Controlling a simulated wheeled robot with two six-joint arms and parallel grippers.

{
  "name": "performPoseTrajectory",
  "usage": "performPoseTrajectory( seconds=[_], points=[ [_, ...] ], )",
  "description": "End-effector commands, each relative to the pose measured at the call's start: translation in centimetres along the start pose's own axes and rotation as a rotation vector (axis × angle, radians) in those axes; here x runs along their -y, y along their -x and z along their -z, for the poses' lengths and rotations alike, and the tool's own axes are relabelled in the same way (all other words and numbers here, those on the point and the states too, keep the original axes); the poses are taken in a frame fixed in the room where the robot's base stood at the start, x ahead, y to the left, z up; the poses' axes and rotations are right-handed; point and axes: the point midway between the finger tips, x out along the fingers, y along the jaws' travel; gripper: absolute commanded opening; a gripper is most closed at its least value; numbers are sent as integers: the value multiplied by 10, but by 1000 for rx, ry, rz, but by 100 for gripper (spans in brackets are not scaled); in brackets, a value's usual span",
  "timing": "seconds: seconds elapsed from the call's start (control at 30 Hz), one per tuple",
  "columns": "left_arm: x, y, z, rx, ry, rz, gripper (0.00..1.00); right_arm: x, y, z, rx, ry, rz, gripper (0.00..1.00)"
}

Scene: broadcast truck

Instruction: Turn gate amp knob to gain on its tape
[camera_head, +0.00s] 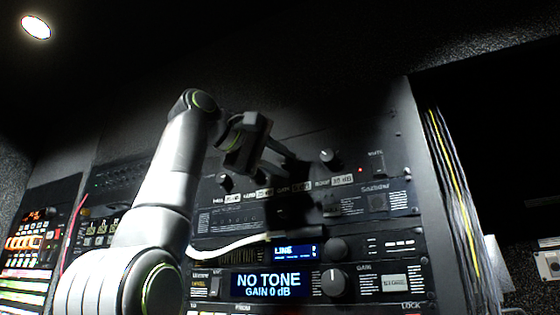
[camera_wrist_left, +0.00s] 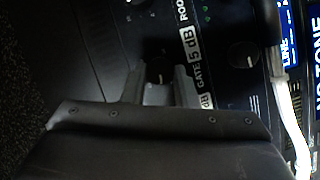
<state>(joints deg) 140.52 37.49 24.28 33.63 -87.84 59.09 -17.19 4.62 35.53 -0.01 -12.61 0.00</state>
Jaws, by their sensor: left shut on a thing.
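The gate amp knob (camera_wrist_left: 158,72) is a small dark round knob with a pale mark, partly hidden between my left fingers. My left gripper (camera_wrist_left: 160,88) is shut on it in the left wrist view. In the head view my left gripper (camera_head: 287,168) reaches the upper rack panel and hides this knob. Beside the knob is a white tape (camera_wrist_left: 191,45) with "5 dB", next to the word GATE; its first characters are unclear. The exact angle of the knob's mark is hard to read. My right gripper is not in view.
Other knobs (camera_head: 329,158) (camera_head: 225,183) sit in the same row, with taped labels below. Below are a blue LINE display (camera_head: 296,251) and a display (camera_head: 268,284) reading NO TONE, GAIN 0 dB. A white cable (camera_head: 232,245) crosses the rack. Yellow cables (camera_head: 446,165) hang at right.

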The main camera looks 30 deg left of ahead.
Motion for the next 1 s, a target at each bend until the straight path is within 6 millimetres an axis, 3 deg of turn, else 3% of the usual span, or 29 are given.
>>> performPoseTrajectory(
  seconds=[0.07,0.1,0.23,0.53,0.67,1.0],
  points=[
    [1,-1,0,1,0,3,3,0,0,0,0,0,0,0],
    [1,-1,0,1,0,3,31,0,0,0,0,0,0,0],
    [1,-1,0,1,-1,2,48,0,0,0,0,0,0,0],
    [0,1,0,0,-1,0,48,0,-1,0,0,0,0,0],
    [1,13,0,-1,-1,-1,48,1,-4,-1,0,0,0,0],
    [1,90,0,-1,0,-4,48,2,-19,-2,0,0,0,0]
  ],
)
